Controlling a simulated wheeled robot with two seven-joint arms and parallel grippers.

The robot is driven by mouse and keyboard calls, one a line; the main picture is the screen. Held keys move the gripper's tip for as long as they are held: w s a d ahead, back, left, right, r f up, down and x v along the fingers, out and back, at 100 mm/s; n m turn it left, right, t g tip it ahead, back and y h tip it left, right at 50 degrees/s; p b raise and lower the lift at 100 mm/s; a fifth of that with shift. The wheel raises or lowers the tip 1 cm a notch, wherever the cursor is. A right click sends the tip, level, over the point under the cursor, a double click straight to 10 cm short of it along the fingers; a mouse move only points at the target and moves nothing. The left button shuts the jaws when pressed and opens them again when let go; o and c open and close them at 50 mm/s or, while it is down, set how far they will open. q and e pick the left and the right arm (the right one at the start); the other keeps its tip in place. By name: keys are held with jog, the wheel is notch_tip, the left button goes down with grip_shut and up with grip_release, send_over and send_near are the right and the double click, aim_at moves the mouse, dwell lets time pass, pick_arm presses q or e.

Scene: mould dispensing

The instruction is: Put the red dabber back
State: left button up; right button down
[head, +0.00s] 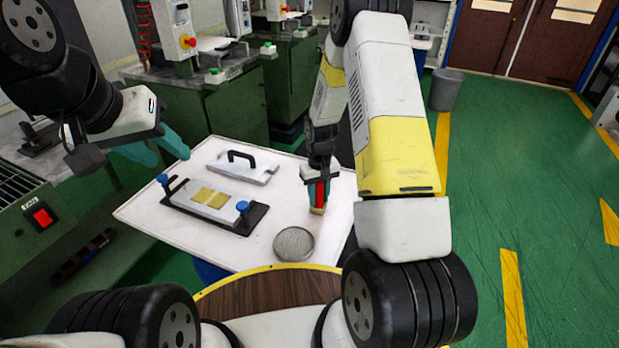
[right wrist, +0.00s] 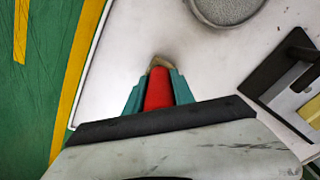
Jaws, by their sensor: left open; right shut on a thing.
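The red dabber (head: 320,193) is upright between the fingers of my right gripper (head: 318,180), over the right part of the white table. Its tan tip (head: 317,210) points down at the tabletop; I cannot tell whether it touches. In the right wrist view the red dabber (right wrist: 158,90) sits between the teal fingers of my right gripper (right wrist: 158,85), its tan end beyond them, near a dark smudge on the table. My left gripper (head: 165,150) is open and empty, raised above the table's left edge.
Green machines (head: 225,110) stand behind. The table's right edge is close to the dabber.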

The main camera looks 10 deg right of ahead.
jog(key=c, duration=1.1)
grip_release()
jog(key=shift+f, duration=0.1)
jog(key=shift+o, duration=0.2)
notch_tip(320, 180, up, 12)
jog(key=shift+f, duration=0.1)
jog(key=s+r+t, duration=0.1)
jog(key=s+r, duration=0.2)
jog(key=r, duration=0.7)
jog(key=s+a+r+t+y, duration=0.1)
jog(key=s+r+t, duration=0.1)
jog(key=s+r, duration=0.5)
jog(key=s+a+r+m+t+y, duration=0.1)
jog(key=s+r+t, duration=0.2)
jog(key=s+r, duration=0.5)
jog(key=s, duration=0.6)
jog(key=shift+a+r+m, duration=0.15)
jog(key=shift+r+m, duration=0.1)
jog(key=shift+m, duration=0.05)
